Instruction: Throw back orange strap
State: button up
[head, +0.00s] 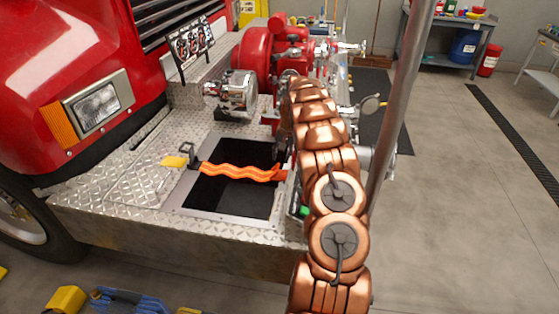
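The orange strap (238,173) lies wavy across the open dark compartment (228,197) in the diamond-plate bumper. Its left end is near a yellow tab (174,162) and a dark buckle at the left rim. Its right end reaches the right rim, beside my copper arm. My gripper (284,140) is mostly hidden behind my arm, near the compartment's back right corner. Only a dark part shows there, and I cannot see its fingers or any contact with the strap.
The red pump (275,52) and a chrome fitting (238,92) stand behind the compartment. A grey pole (400,95) rises right of my arm. The truck's red front (60,60) is at left. The floor at right is open. A blue and yellow object (130,300) sits at bottom left.

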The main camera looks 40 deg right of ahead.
aim_at(279, 165)
jog(key=shift+w+a+f+p, duration=0.1)
jog(key=shift+w+f+p, duration=0.1)
jog(key=shift+f, duration=0.65)
jog(key=shift+w+a+f+p, duration=0.1)
jog(key=shift+f+p, duration=0.1)
jog(key=shift+f, duration=0.65)
grip_shut()
